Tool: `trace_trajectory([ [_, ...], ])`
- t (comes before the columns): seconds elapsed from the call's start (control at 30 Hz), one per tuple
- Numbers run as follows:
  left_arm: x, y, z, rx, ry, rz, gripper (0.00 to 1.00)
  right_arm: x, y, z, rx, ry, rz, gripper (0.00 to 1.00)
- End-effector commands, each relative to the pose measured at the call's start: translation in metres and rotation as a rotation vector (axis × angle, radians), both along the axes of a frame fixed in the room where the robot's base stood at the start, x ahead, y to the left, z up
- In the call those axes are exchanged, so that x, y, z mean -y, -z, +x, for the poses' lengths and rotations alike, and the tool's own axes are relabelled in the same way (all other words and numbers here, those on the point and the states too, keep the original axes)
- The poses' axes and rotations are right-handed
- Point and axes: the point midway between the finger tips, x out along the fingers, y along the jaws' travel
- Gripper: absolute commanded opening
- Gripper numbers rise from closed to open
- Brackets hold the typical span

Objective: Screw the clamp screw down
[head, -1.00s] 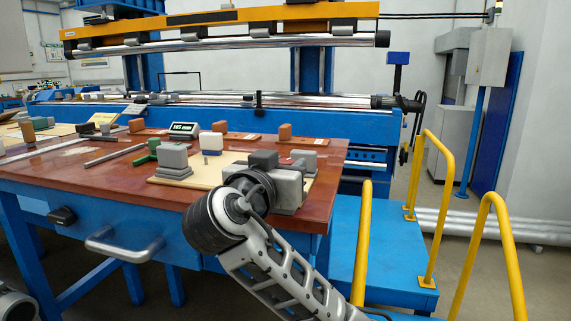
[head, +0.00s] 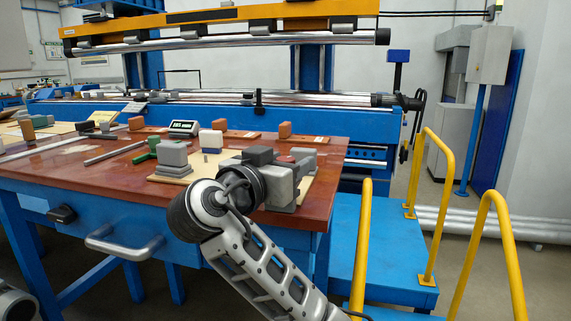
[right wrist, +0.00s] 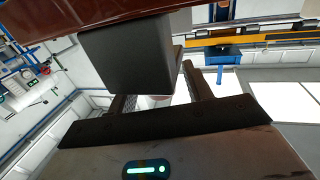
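My right arm reaches in from the bottom right of the head view, its grey gripper body (head: 284,190) over the near right part of the table. Its fingertips are hidden there. In the right wrist view the right gripper (right wrist: 164,94) has its two dark fingers apart, with a small pale patch between them that I cannot identify. A dark block (right wrist: 125,60) is close beside the fingers there, below the red-brown surface at the top edge. The clamp screw cannot be made out clearly in either view. My left gripper is not in view.
The red-brown table (head: 110,185) carries a grey block (head: 172,157), a white block (head: 211,142), a green part (head: 148,150) and a display box (head: 184,128). The blue winder (head: 330,120) stands behind. Yellow rails (head: 430,200) and a blue step (head: 345,270) are at right.

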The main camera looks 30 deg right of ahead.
Motion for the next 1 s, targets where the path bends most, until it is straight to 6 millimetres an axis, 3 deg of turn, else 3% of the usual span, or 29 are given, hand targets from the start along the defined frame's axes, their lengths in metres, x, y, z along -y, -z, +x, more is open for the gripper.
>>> trace_trajectory([
  [0.23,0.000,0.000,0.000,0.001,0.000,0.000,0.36,-0.002,0.001,0.000,-0.001,-0.002,0.002,0.50],
  [0.37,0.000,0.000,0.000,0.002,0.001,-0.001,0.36,-0.013,0.002,-0.005,-0.002,-0.006,0.004,0.50],
  [0.8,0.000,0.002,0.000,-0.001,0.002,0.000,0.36,-0.102,0.001,-0.048,-0.001,-0.006,0.004,0.50],
  [1.0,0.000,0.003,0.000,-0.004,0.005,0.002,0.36,-0.132,0.001,-0.063,-0.002,-0.002,0.002,0.50],
])
